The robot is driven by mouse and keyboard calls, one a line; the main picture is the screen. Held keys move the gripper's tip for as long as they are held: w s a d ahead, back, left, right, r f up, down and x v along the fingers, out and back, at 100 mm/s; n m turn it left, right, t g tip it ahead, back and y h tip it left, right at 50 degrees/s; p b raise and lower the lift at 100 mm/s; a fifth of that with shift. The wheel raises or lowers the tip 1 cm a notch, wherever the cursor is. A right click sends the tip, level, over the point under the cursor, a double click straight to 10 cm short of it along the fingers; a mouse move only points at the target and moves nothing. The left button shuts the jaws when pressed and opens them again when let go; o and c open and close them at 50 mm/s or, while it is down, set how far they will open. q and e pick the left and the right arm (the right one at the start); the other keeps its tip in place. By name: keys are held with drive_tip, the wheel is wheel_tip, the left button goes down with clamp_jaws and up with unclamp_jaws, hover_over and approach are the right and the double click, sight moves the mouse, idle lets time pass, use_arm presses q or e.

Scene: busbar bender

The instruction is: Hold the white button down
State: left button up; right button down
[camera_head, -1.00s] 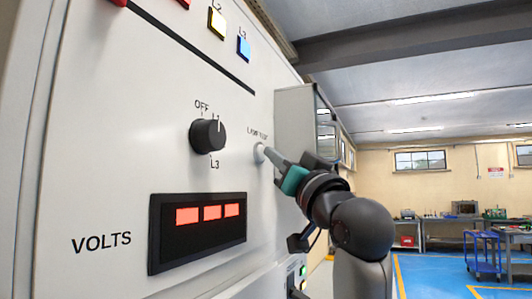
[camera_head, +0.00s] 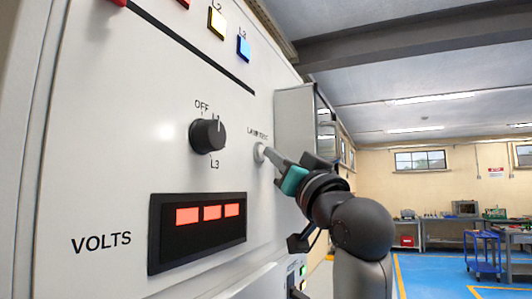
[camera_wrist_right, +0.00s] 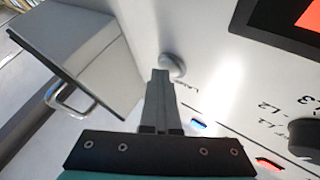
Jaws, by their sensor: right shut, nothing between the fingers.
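The white button (camera_head: 259,151) sits on the pale panel (camera_head: 110,130), under the small "LAMP TEST" label. It also shows in the right wrist view (camera_wrist_right: 172,65), just past my fingertips. My right gripper (camera_head: 268,154) is shut and empty. Its fingertips meet the button in the head view, and in the right wrist view the closed fingers (camera_wrist_right: 160,74) reach the button's edge. I cannot tell how far the button is pressed in. My left gripper is not in view.
A black rotary knob (camera_head: 207,135) and a lit red voltage display (camera_head: 207,215) are on the panel left of the button. A grey box with a handle (camera_wrist_right: 85,55) stands out beside the button.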

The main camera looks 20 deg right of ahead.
drive_tip(key=shift+s, duration=0.1)
drive_tip(key=shift+s+d, duration=0.55)
drive_tip(key=shift+s+d, duration=1.65)
drive_tip(key=shift+s, duration=0.3)
